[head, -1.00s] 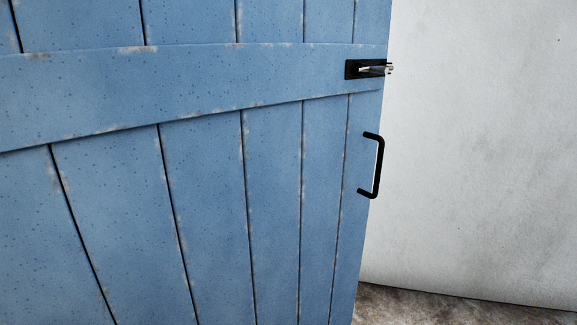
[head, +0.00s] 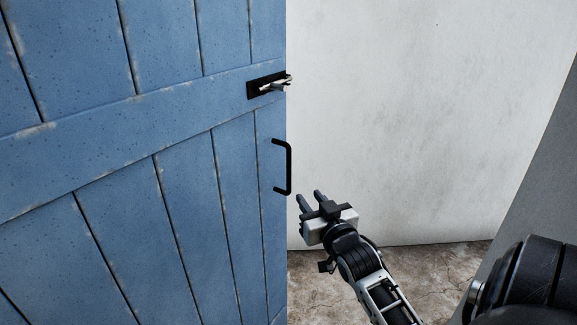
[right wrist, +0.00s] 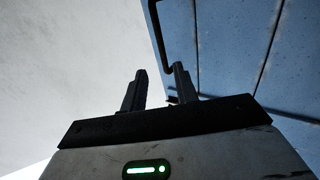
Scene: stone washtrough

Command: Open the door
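The blue plank door (head: 130,180) fills the left half of the head view. Its black pull handle (head: 289,167) is near the right edge, below a dark latch plate with a metal bolt (head: 268,86). My right gripper (head: 312,197) is just right of and below the handle, apart from it, fingers pointing up. In the right wrist view its two fingers (right wrist: 158,90) stand apart with nothing between them. The handle (right wrist: 160,38) shows beyond the fingertips, and the blue door (right wrist: 250,60) is at the right. My left gripper is out of view.
A pale plaster wall (head: 400,110) stands behind the door edge. A worn stone floor (head: 440,265) shows at the bottom. A grey surface (head: 545,170) rises at the right. Free room lies between the door edge and the wall.

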